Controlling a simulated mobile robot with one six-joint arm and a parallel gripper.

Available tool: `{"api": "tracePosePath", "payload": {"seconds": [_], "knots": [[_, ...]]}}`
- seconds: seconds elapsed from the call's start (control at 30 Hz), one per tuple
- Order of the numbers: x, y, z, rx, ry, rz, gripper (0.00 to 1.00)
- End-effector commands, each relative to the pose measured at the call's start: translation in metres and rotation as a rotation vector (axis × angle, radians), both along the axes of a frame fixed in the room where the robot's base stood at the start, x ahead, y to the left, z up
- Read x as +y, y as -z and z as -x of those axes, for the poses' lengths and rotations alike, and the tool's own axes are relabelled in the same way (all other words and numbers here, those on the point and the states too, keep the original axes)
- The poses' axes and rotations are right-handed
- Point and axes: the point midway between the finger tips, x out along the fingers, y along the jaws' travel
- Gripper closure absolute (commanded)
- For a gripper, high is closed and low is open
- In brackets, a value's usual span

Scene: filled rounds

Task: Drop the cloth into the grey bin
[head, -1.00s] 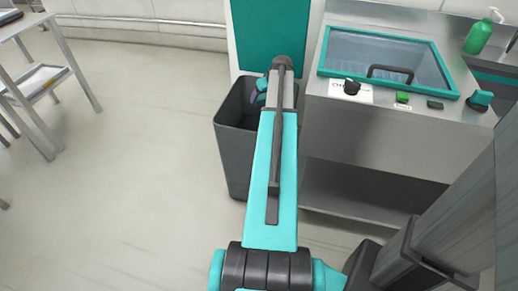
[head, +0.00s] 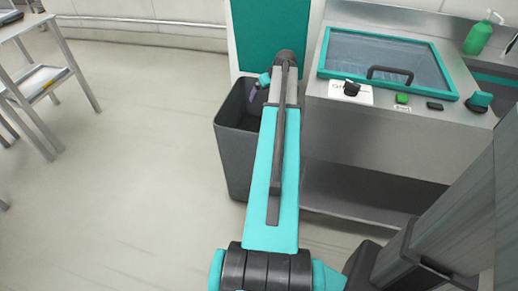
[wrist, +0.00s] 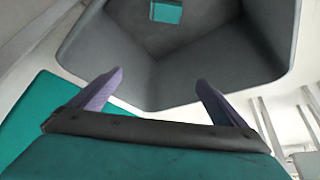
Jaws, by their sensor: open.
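The grey bin (head: 237,160) stands on the floor left of the steel counter, open at the top. In the wrist view the inside wall of the bin (wrist: 215,60) fills most of the picture. A small teal folded piece, which looks like the cloth (wrist: 166,11), lies inside the bin, apart from my fingers. My gripper (wrist: 160,78) is open and empty, its two purple-grey fingers spread over the bin's rim area. In the head view my gripper (head: 254,92) is partly hidden by my arm, above the bin opening.
A steel counter (head: 380,150) with a glass-lidded unit (head: 385,60), knobs and a green bottle (head: 480,36) stands right of the bin. A teal panel (head: 268,35) rises behind the bin. A metal rack (head: 35,80) is at far left. The floor between is clear.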

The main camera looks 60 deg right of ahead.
Motion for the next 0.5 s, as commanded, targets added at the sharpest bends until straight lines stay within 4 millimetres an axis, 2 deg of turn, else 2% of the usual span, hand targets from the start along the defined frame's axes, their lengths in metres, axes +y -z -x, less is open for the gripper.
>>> {"api": "tracePosePath", "payload": {"seconds": [0.2,0.5], "knots": [[0.009,-0.033,0.017,-0.002,0.001,0.003,0.04],[0.019,-0.071,0.036,-0.001,0.000,0.002,0.04]]}}
